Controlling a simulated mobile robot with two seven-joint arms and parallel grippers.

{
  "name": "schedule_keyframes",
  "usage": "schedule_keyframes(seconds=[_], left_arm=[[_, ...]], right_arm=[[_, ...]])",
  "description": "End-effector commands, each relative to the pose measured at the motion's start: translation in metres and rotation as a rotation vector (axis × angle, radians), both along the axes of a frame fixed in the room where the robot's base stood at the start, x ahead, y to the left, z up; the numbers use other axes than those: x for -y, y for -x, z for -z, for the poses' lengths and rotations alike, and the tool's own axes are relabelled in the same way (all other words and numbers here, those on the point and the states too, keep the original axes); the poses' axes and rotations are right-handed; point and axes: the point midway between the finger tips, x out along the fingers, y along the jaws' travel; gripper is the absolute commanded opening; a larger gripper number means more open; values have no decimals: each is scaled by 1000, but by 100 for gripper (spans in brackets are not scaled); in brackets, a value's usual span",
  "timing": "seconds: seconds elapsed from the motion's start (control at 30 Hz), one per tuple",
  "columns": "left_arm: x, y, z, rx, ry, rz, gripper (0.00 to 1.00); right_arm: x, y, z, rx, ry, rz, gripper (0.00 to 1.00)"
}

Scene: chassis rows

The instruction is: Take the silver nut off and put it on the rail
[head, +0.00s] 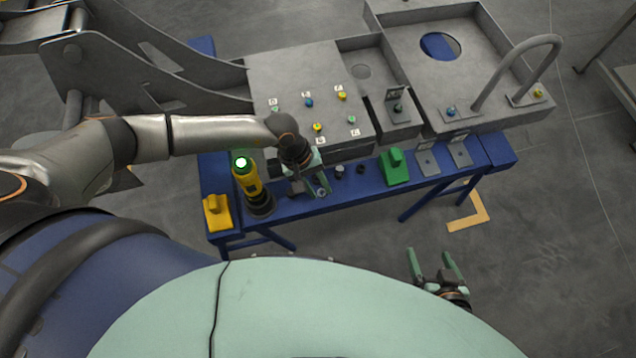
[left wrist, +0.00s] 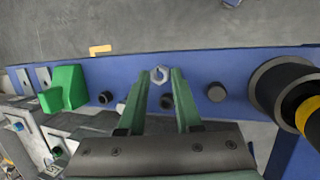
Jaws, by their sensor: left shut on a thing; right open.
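The silver nut (head: 321,192) is held at the fingertips of my left gripper (head: 320,186), which is shut on it. In the left wrist view the hexagonal nut (left wrist: 160,74) sits between the two green fingers (left wrist: 162,80), with its hole showing. It appears over the blue rail (left wrist: 135,68); whether it touches the rail I cannot tell. The blue rail (head: 292,207) runs along the front of the grey chassis (head: 300,75).
On the rail stand a yellow-and-black tool (head: 249,180), a yellow block (head: 217,213), a green block (head: 394,168) and small dark round pieces (head: 361,168). Grey plates (head: 427,162) lie further right. Several coloured fasteners (head: 317,127) sit on the chassis.

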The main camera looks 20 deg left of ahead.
Motion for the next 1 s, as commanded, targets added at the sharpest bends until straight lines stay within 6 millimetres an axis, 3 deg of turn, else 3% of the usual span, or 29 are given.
schedule_keyframes(seconds=[0.13, 0.8, 0.83, 1.0], left_arm=[[0, 0, 14, 0, 0, 0, 0], [0, 0, 19, 0, 0, 0, 0], [0, 0, 19, 1, -1, 0, 34], [-1, 0, 18, 0, -1, -1, 54]], right_arm=[[0, 0, 11, 0, 0, 0, 86], [0, -1, 15, 1, 0, 0, 86], [0, -1, 15, 1, 0, 0, 86], [0, -1, 14, 1, 0, 0, 86]])
